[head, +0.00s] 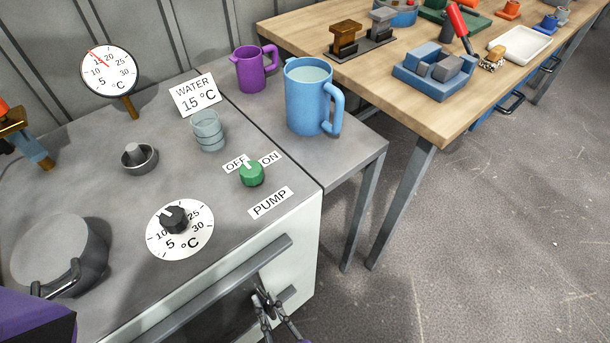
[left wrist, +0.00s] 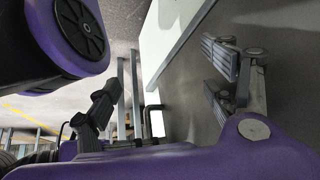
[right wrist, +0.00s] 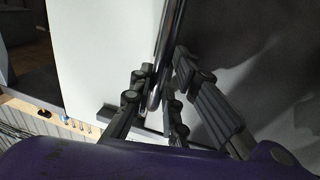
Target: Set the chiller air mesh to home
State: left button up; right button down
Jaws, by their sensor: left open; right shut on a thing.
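The chiller is a grey-topped, white-fronted cabinet (head: 307,262). A long grey bar (head: 230,285) runs along its front, with a dark area below it. On top are a black knob on a white °C dial (head: 180,245) and a green pump knob (head: 252,174). I cannot make out an air mesh for certain. My right gripper (head: 265,297) is low at the cabinet front; in the right wrist view (right wrist: 160,90) its fingers are shut on a dark handle bar (right wrist: 173,35) before a white panel. My left gripper (left wrist: 165,85) is open and empty, outside the head view.
On the cabinet stand a gauge (head: 109,72), a glass (head: 208,131), a small round dish (head: 139,158) and a lidded pot (head: 62,255). A side table holds blue (head: 308,95) and purple (head: 249,70) jugs. A wooden bench (head: 385,85) stands behind; floor at right is clear.

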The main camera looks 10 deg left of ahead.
aim_at(254, 277)
jog(key=c, duration=1.8)
grip_release()
jog(key=shift+s, duration=0.15)
jog(key=shift+o, duration=0.2)
notch_tip(254, 277, up, 10)
jog(key=shift+f, duration=0.1)
